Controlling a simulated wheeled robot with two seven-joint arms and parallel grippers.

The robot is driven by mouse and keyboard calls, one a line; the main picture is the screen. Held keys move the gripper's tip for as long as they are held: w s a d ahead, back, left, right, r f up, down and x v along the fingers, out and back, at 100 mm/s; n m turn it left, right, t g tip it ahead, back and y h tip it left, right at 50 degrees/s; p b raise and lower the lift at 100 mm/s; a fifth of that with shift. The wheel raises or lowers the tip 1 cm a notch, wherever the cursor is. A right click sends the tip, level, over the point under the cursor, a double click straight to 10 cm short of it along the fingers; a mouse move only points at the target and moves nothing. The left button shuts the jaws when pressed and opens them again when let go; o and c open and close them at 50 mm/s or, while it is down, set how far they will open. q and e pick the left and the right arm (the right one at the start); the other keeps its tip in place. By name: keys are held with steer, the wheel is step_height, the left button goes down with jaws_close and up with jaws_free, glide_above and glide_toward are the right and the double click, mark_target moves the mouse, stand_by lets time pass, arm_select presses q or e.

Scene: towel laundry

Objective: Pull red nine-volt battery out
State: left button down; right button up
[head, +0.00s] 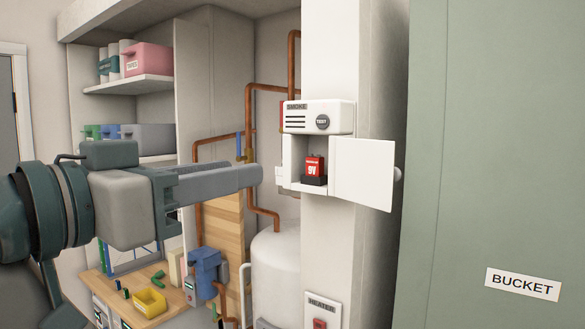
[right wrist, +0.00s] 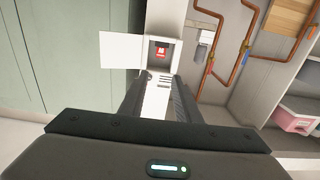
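The red nine-volt battery (head: 314,166) sits upright in a black holder (head: 314,181) inside the open bay of the white smoke alarm (head: 340,119). The bay's white door (head: 362,174) is swung open to the right. My right gripper (head: 254,176) comes in from the left and points at the bay, its tips apart from the battery. In the right wrist view the picture is turned over. The battery (right wrist: 161,52) shows beyond the fingers, and the alarm shows between them, so the gripper (right wrist: 156,88) is open and empty. My left gripper is not in view.
The alarm is on a white column (head: 341,260). A large green cabinet (head: 480,140) with a BUCKET label stands to the right. Copper pipes (head: 250,104) and a white tank (head: 280,262) are behind. A workbench (head: 175,297) with a yellow bin (head: 150,302) is at lower left.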

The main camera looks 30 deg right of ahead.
mark_target(312, 156)
steer(key=p+x, duration=0.4)
steer(key=x, duration=1.1)
steer(key=shift+d+r, duration=0.1)
steer(key=shift+r, duration=0.05)
steer(key=shift+p+x, duration=0.4)
steer(key=shift+x, duration=0.4)
jaws_close()
steer(key=shift+r, duration=0.95)
